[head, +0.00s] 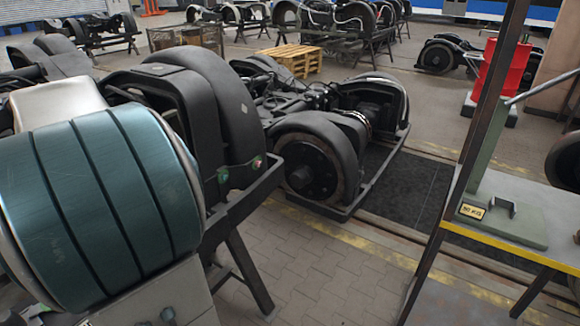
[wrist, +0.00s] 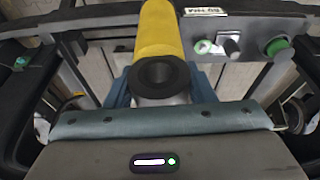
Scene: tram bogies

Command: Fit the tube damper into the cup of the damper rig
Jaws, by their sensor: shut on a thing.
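The tube damper (wrist: 159,32) shows in the wrist view as a yellow tube with a dark, hollow-looking round end facing the camera. My gripper (wrist: 160,88) is shut on it, with blue jaws showing on either side of the tube. The damper's far end runs out of the top of the wrist view. A grey panel (wrist: 258,46) with green buttons and a label lies behind and to the right of the tube; I cannot tell whether it belongs to the damper rig. I cannot make out the cup. Neither damper nor gripper shows in the head view.
In the head view a bogie (head: 335,150) stands on the floor at centre. A grey bench (head: 535,190) with a yellow edge and a dark post stands at right. A wooden pallet (head: 290,58) and a red drum (head: 503,68) are farther back. Paved floor lies open between.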

